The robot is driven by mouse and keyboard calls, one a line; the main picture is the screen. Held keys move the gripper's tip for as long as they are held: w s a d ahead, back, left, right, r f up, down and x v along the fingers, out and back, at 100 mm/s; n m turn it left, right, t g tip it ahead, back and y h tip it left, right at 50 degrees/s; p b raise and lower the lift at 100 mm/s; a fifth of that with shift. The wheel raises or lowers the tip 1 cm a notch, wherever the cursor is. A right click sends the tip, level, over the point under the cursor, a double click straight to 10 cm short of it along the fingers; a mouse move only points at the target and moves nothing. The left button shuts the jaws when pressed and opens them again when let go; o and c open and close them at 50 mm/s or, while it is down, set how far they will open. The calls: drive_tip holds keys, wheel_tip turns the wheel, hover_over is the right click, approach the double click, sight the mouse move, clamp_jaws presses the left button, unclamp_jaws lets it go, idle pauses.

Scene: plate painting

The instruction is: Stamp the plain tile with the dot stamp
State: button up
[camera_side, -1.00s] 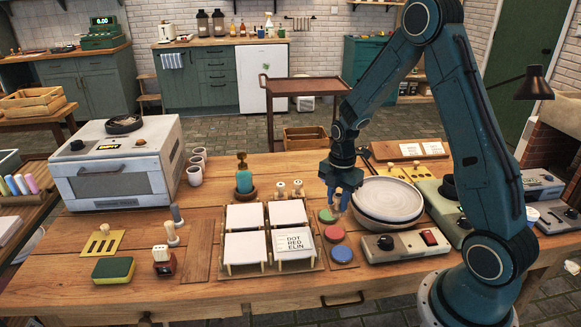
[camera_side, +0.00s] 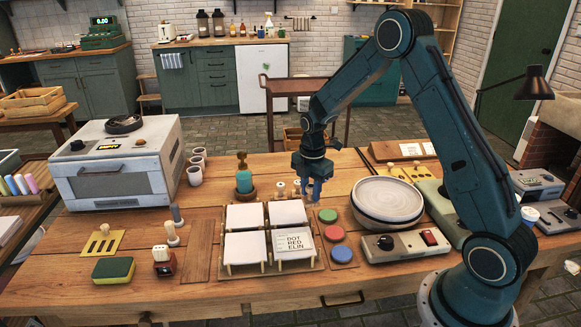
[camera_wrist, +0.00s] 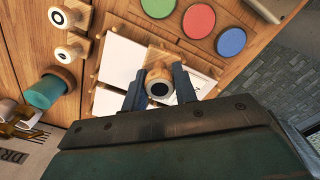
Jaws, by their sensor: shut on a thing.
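My gripper (camera_side: 313,194) is shut on a wooden stamp with a black dot on its pale end (camera_wrist: 159,88). It holds the stamp in the air beside the far right tile; the stamp's underside is hidden. Several white tiles stand on the wooden rack: far left (camera_side: 244,216), far right (camera_side: 287,213), near left (camera_side: 245,250) and near right. A card reading "DOT RED ELIN" (camera_side: 293,242) lies over the near right tile. The green pad (camera_side: 328,215), red pad (camera_side: 334,233) and blue pad (camera_side: 342,254) lie in a row to the right.
Two other stamps stand behind the rack and show in the wrist view (camera_wrist: 70,50). A stacked pale bowl (camera_side: 388,199) and a grey box with a dial (camera_side: 407,245) lie right of the pads.

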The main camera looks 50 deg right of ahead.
drive_tip(key=w+a+r, duration=0.1)
drive_tip(key=w+a, duration=0.4)
drive_tip(key=w, duration=0.3)
drive_tip(key=w+a+r, duration=0.1)
drive_tip(key=w+a, duration=0.5)
drive_tip(key=w, duration=0.2)
drive_tip(key=shift+f, duration=0.2)
hover_over(245, 215)
drive_tip(key=shift+f, duration=2.8)
drive_tip(key=shift+f, duration=0.55)
drive_tip(key=shift+r, duration=0.15)
wheel_tip(245, 215, up, 7)
idle(0.8)
idle(0.7)
